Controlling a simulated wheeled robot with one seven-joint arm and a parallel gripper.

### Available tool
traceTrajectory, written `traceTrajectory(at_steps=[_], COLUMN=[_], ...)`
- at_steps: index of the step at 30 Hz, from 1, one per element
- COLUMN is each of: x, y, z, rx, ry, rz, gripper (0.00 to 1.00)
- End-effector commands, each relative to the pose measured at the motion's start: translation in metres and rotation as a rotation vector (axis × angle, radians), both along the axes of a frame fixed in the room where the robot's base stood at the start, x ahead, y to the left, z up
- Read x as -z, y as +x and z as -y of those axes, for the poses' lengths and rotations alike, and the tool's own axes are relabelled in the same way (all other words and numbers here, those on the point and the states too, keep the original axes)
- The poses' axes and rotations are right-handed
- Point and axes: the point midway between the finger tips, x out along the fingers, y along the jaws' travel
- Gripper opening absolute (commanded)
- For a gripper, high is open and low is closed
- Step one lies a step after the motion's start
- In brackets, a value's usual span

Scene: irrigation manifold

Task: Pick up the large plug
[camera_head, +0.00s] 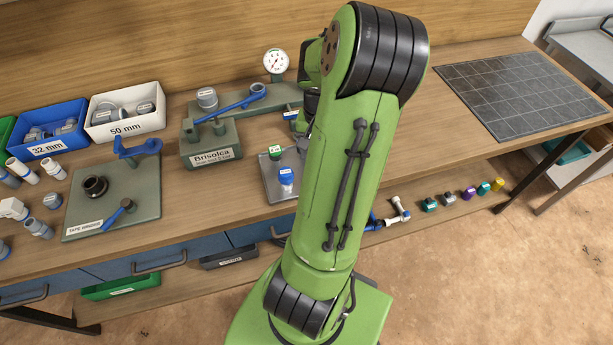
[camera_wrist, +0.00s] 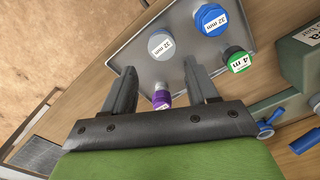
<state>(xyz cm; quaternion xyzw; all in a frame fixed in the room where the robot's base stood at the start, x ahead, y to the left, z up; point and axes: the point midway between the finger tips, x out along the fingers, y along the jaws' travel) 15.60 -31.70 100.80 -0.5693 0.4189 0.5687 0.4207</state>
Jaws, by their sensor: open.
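A metal tray (camera_wrist: 125,58) holds several labelled plugs. In the wrist view these are a grey plug marked 32 mm (camera_wrist: 161,45), a blue plug marked 32 mm (camera_wrist: 212,18), a green plug (camera_wrist: 238,58) and a purple plug (camera_wrist: 161,98). My gripper (camera_wrist: 160,68) is open over the tray. The purple plug shows between its fingers, and the grey plug just beyond the fingertips. In the head view the blue plug (camera_head: 286,177) and green plug (camera_head: 275,152) show; my arm hides the gripper and the other plugs.
A green fixture labelled Brisolca (camera_head: 212,150) stands left of the tray, with a gauge (camera_head: 275,62) behind. A white 50 mm bin (camera_head: 125,112) and blue 32 mm bin (camera_head: 48,135) hold fittings. A dark grid mat (camera_head: 520,90) lies clear at right.

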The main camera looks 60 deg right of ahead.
Motion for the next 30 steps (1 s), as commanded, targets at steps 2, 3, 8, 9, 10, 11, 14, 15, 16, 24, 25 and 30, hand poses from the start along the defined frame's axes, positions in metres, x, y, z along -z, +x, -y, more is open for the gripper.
traceTrajectory(at_steps=[2,3,8,9,10,11,14,15,16,24,25,30], x=[0.025,0.034,0.055,0.059,0.063,0.069,0.090,0.097,0.101,0.107,0.107,0.106], y=[0.000,0.000,0.001,0.001,0.001,0.001,0.002,0.002,0.002,0.002,0.002,0.002], z=[-0.001,-0.001,-0.001,-0.001,-0.001,-0.001,0.000,0.000,0.000,0.001,0.001,0.001], rx=[-0.001,-0.002,-0.002,-0.002,-0.003,-0.003,-0.001,-0.002,-0.002,-0.002,-0.002,-0.002], ry=[0.006,0.006,0.001,0.002,0.003,0.003,0.004,0.004,0.003,-0.002,-0.002,-0.002], rz=[0.000,0.000,0.000,-0.001,0.000,0.001,0.001,0.002,0.001,0.001,0.001,0.001], gripper=[0.58,0.58,0.58,0.58,0.58,0.58,0.58,0.58,0.58,0.58,0.57,0.31])
